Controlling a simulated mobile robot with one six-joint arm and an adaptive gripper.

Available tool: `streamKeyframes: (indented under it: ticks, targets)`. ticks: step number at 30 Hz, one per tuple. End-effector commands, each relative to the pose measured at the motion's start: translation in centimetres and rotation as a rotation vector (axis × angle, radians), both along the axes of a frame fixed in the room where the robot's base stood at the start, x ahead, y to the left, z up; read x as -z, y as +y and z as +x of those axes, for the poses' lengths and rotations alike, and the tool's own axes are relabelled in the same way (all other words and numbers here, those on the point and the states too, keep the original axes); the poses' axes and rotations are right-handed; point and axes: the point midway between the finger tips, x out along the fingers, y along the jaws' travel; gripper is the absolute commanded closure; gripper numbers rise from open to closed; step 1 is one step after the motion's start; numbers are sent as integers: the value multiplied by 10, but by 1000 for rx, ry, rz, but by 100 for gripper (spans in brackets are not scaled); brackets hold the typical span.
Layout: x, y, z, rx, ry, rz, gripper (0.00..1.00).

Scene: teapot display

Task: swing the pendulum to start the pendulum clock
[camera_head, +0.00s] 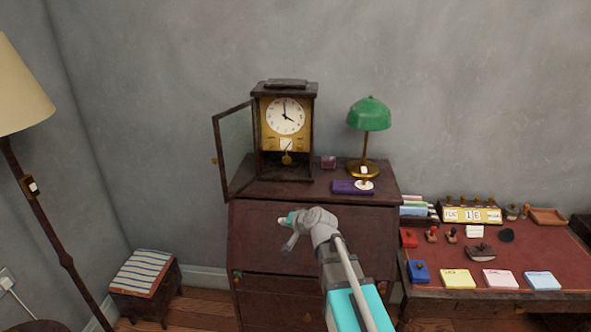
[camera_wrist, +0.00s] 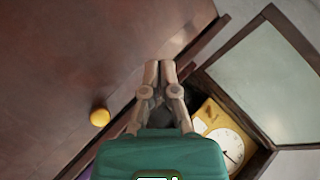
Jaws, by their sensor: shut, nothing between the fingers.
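The pendulum clock (camera_head: 285,118) stands on top of the dark wooden bureau, with a white dial on a gold face. Its glass door (camera_head: 234,150) is swung open to the left. The round brass pendulum bob (camera_head: 287,159) hangs below the dial inside the case. My gripper (camera_head: 284,221) is in front of the bureau, below and apart from the clock. In the wrist view my gripper (camera_wrist: 158,66) is shut and empty. The clock dial (camera_wrist: 225,147) and open door (camera_wrist: 285,85) show at the lower right there; the pendulum cannot be made out.
The bureau (camera_head: 260,218) is under the clock. A green lamp (camera_head: 369,115) and a purple box (camera_head: 352,187) stand right of the clock. A desk (camera_head: 540,250) with stamps and notepads is at right. A floor lamp (camera_head: 50,230) and striped stool (camera_head: 145,275) are at left.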

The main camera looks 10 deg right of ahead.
Motion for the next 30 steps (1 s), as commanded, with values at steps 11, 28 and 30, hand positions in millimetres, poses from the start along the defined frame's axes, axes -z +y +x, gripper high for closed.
streamKeyframes:
  ticks: [11, 28, 30]
  targets:
    - [-48, -21, 91, 371, -264, 452, 100]
    - [-55, -92, 139, 860, -394, 876, 100]
    - [-55, -93, 139, 871, -395, 884, 100]
